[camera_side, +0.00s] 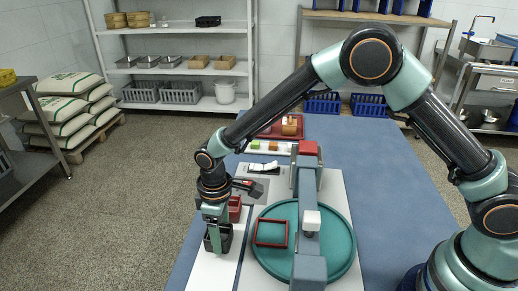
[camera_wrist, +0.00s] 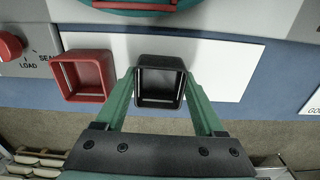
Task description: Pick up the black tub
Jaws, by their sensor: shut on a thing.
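The black tub (camera_wrist: 160,62) is a small square open-topped container, seen in the wrist view between the two green fingers of my gripper (camera_wrist: 160,100). The fingers are shut on its two sides. In the side view the black tub (camera_side: 226,240) shows at the lower left, below my gripper (camera_side: 215,232), over the white panel. One finger hides part of it. I cannot tell whether the tub touches the panel or is a little above it.
A red tub (camera_wrist: 82,75) stands close beside the black one, to its left in the wrist view. A round teal turntable (camera_side: 342,245) with a red square frame (camera_side: 271,246) on it lies to the right, under a grey beam (camera_side: 309,220). A blue bench surface (camera_side: 400,200) is clear at right.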

